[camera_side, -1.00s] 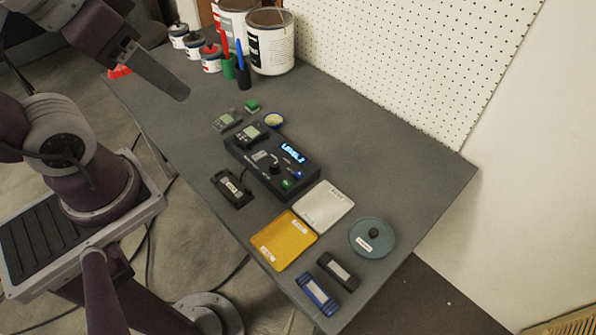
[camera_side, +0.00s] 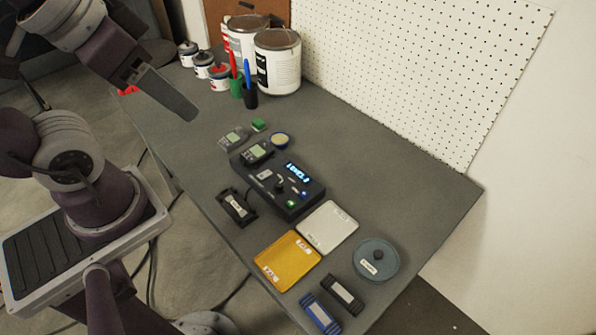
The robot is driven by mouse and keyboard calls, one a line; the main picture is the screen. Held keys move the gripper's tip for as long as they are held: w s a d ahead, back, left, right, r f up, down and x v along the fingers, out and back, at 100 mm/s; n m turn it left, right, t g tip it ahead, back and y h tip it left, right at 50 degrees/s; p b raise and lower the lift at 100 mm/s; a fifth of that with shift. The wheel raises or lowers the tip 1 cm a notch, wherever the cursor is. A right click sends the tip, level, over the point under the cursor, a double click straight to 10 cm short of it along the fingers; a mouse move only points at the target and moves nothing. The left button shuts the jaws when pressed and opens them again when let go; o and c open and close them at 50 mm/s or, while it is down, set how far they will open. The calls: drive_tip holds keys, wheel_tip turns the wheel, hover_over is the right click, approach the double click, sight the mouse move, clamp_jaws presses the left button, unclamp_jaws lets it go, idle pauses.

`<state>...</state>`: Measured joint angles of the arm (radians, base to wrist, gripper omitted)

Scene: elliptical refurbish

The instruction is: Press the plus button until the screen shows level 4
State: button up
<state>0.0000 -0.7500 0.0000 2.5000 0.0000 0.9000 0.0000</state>
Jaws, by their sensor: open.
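A black control box (camera_side: 262,186) sits mid-table. Its blue-lit screen (camera_side: 298,172) shows text that looks like "LEVEL" and a digit too small to read surely. Its top has a dark knob (camera_side: 280,186), a green-lit spot (camera_side: 291,204) and a small blue-lit spot (camera_side: 303,193). I cannot tell which control is the plus button. My gripper (camera_side: 190,112) is at upper left, raised and well apart from the box, holding nothing visible. It is seen edge-on, so the gap between the fingers is hidden.
Two meters (camera_side: 256,152), a green block (camera_side: 259,125) and a round tin (camera_side: 280,139) lie behind the box. A yellow tray (camera_side: 270,268), white tray (camera_side: 340,213) and blue round lid (camera_side: 392,250) lie in front. Paint cans (camera_side: 280,70) stand at the back. The table's right side is clear.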

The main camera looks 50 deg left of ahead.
clamp_jaws()
idle(1.5)
